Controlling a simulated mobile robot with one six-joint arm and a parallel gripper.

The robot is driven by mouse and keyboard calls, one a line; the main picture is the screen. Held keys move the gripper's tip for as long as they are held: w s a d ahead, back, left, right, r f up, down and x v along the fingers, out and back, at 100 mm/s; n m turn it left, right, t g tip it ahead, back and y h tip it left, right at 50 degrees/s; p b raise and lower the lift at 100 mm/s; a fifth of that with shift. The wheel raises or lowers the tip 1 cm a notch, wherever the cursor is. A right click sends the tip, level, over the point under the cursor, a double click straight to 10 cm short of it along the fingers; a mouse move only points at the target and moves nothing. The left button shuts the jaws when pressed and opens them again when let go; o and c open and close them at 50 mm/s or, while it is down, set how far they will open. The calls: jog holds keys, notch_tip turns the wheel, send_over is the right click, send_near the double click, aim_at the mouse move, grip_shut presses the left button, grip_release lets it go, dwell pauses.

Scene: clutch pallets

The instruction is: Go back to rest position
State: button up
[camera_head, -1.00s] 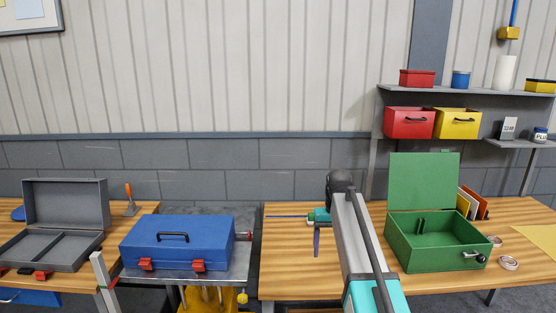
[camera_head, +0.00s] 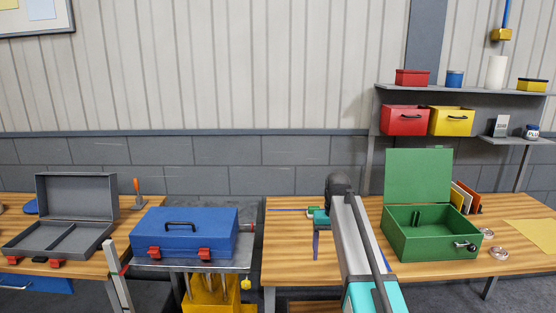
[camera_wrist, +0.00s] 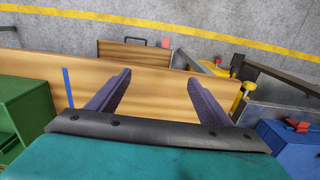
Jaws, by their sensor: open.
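My gripper (camera_head: 316,240) hangs over the wooden workbench (camera_head: 288,245) in the middle of the head view. Its dark purple fingers point down. In the wrist view the two fingers (camera_wrist: 158,80) stand wide apart with nothing between them, so it is open and empty. Below them is the bare wood of the bench. A thin blue strip (camera_wrist: 68,88) lies on the wood beside the fingers, and it also shows in the head view (camera_head: 285,210). My arm hides part of the bench.
An open green box (camera_head: 430,241) stands right of my arm. A closed blue case (camera_head: 185,236) rests on a metal-topped cart left of it, and an open grey case (camera_head: 75,205) stands farther left. Shelves (camera_head: 460,91) with bins hang at the back right.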

jog(key=s+f+g, duration=0.2)
jog(key=s+f, duration=0.4)
jog(key=f, duration=0.5)
jog(key=s+f+g, duration=0.1)
jog(key=s+f, duration=0.5)
jog(key=f, duration=0.4)
jog(key=s+f+g, duration=0.2)
jog(key=s+f, duration=0.4)
jog(key=f, duration=0.5)
jog(key=s+f, duration=0.6)
jog(key=s, duration=0.4)
jog(key=s+f, duration=0.6)
jog(key=s, duration=0.3)
jog(key=s+f+b, duration=0.1)
jog(key=s+f, duration=0.5)
jog(key=s, duration=0.4)
jog(key=shift+s+a+g, duration=0.3)
jog(key=shift+s+a, duration=0.05)
